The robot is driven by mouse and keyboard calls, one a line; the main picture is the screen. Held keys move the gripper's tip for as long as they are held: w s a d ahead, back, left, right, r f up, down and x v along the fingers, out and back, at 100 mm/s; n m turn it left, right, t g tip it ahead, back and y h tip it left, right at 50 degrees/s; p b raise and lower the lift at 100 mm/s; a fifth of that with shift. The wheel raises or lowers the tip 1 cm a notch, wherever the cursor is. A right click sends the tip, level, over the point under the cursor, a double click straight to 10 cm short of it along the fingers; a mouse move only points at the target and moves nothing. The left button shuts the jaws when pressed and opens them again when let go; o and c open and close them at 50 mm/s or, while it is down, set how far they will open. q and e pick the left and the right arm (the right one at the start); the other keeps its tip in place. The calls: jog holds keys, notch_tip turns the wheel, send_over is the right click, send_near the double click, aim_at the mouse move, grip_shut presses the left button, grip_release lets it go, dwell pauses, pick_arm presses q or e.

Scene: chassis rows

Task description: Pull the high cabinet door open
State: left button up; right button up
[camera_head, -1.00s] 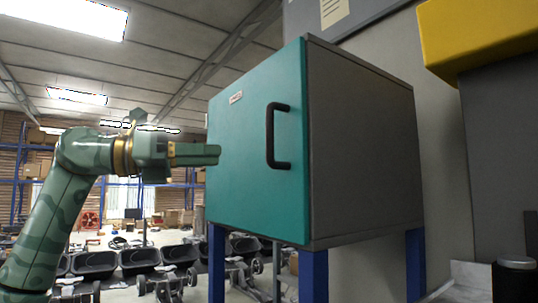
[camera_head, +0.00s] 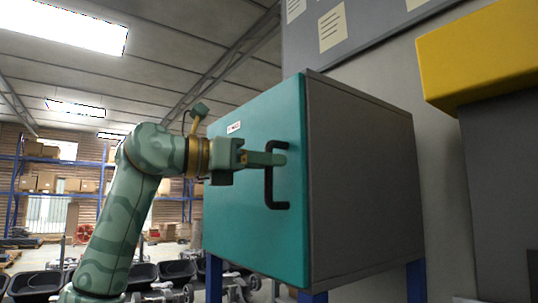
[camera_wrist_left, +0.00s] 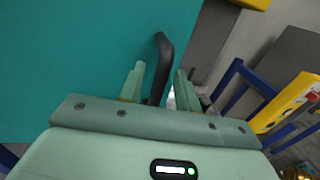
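The high cabinet is a grey box with a teal door (camera_head: 240,215) on its front, and the door sits flush and shut. A black bar handle (camera_head: 270,192) is upright near the door's right edge. My left gripper (camera_head: 280,159) is at the handle, and a finger covers part of the bar. In the left wrist view the fingers of the left gripper (camera_wrist_left: 160,75) are apart, with the black handle (camera_wrist_left: 162,60) running between them. I see a gap beside the bar, so the fingers do not look closed on it. My right gripper is in neither view.
The cabinet's grey side (camera_head: 360,180) stands on blue legs (camera_head: 415,280). A yellow block (camera_head: 480,55) sticks out at the upper right. Black tubs (camera_head: 175,270) and shelves with boxes (camera_head: 75,185) are in the background at left.

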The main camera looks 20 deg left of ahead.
pick_arm(q)
jog(key=shift+w+d, duration=0.3)
jog(key=shift+d, duration=0.1)
grip_shut()
jog(key=shift+a, duration=0.15)
